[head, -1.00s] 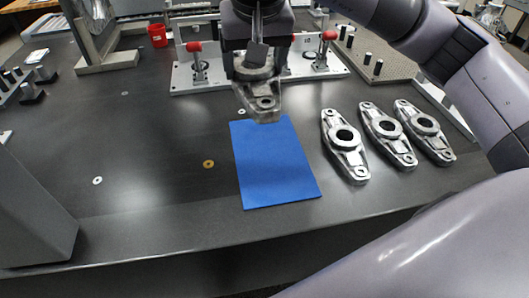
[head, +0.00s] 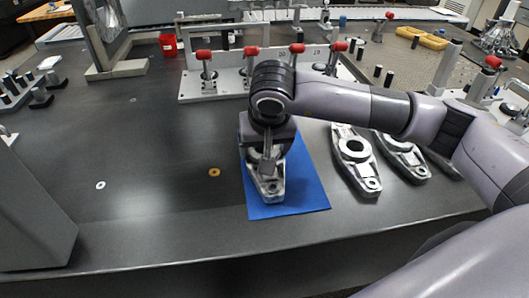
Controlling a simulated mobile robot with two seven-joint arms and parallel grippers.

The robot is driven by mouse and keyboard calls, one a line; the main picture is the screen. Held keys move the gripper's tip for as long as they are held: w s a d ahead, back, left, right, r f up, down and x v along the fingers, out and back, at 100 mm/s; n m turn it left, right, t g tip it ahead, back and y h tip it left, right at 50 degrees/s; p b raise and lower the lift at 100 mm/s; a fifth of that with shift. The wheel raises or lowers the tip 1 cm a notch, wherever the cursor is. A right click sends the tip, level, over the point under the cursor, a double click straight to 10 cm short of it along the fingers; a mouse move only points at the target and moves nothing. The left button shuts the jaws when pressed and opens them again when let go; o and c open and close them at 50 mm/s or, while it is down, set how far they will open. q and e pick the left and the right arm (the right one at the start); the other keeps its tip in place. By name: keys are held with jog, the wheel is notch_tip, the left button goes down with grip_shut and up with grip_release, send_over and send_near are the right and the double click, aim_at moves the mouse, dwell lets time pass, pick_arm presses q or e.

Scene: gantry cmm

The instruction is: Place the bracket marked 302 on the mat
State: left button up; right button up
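A grey metal bracket (head: 267,187) is at the left part of the blue mat (head: 304,187), its near end over the mat. It looks to be resting on the mat or just above it; I cannot tell which. My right gripper (head: 268,164), on the arm from the right, points down and is shut on the bracket's middle. The gripper and wrist hide the bracket's far end. No number is legible on it. My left gripper is not in view.
More brackets (head: 356,163) lie right of the mat, partly under my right arm. A fixture with red-handled clamps (head: 228,77) stands behind the mat. A red cup (head: 168,45) is at the back left. The dark table left of the mat is mostly clear, with small washers (head: 214,173).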

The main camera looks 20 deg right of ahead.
jog(key=shift+f, duration=0.65)
jog(key=o, duration=1.6)
jog(key=shift+f, duration=0.1)
pick_arm(q)
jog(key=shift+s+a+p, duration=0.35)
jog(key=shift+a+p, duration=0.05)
jog(key=shift+p, duration=0.35)
pick_arm(e)
jog(key=v, duration=1.2)
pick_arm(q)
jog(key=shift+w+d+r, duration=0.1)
